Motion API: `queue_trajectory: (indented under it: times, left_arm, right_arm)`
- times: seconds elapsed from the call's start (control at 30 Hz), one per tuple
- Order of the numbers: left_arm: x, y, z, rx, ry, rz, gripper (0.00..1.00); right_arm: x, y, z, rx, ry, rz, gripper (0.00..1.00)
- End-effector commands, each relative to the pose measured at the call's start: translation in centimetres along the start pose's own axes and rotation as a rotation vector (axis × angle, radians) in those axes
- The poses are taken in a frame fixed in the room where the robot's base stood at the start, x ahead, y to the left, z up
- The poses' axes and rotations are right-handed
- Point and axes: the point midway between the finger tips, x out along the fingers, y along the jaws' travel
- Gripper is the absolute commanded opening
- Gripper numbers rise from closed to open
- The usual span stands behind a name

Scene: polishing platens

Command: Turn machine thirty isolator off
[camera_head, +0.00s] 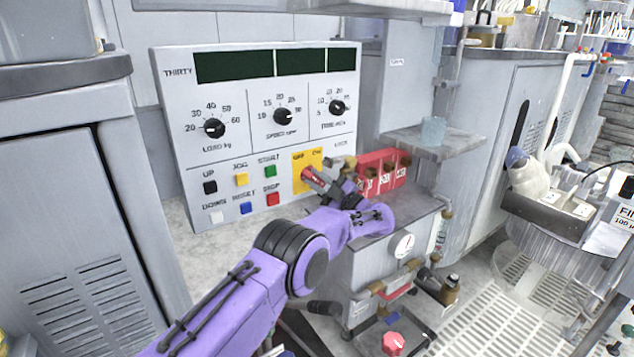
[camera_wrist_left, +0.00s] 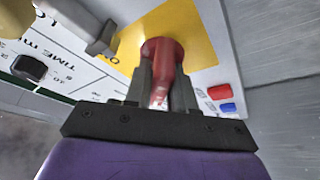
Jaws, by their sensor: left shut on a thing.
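The machine labelled THIRTY has a white control panel (camera_head: 230,120) in the head view. On its yellow plate (camera_head: 299,182), marked OFF and ON, sits the red isolator handle (camera_head: 312,175). My left gripper (camera_head: 325,186) reaches the handle from the front right. In the left wrist view the red isolator handle (camera_wrist_left: 162,52) stands between the two dark fingers of my left gripper (camera_wrist_left: 163,85), which are shut on it. The yellow plate (camera_wrist_left: 200,42) shows behind it. The exact angle of the handle against the OFF and ON marks is hard to tell.
Panel buttons (camera_head: 241,180) lie left of the isolator. Red padlock-like blocks (camera_head: 383,172) and a steel unit with a gauge (camera_head: 403,245) stand close to its right. A grey cabinet (camera_head: 75,220) stands left.

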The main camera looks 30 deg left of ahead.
Motion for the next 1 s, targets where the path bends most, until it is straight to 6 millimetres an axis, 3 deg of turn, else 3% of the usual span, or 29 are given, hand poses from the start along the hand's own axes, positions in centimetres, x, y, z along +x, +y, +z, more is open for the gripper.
queue_trajectory:
  times: [0.2, 0.23, 0.27, 0.63, 1.0]
  left_arm:
    - [-0.2, -0.2, 0.1, -0.001, -0.003, -0.003, 0.00]
    - [-0.2, -0.2, 0.1, -0.001, -0.003, -0.003, 0.34]
    - [-0.2, -0.2, 0.1, 0.000, -0.003, -0.003, 0.43]
    - [-0.9, 0.1, 0.0, 0.000, -0.003, 0.001, 0.45]
    - [-9.0, 0.1, 0.0, -0.001, -0.003, 0.002, 0.45]
  right_arm:
    - [0.0, 0.0, 0.0, 0.000, 0.000, 0.000, 0.00]
    - [0.0, 0.0, 0.0, 0.000, 0.000, 0.000, 0.00]
    - [0.0, 0.0, 0.0, 0.000, 0.000, 0.000, 0.00]
    - [-0.3, 0.0, -0.1, 0.000, 0.000, 0.000, 0.00]
    - [-1.6, 0.1, -0.8, -0.002, 0.004, 0.000, 0.00]
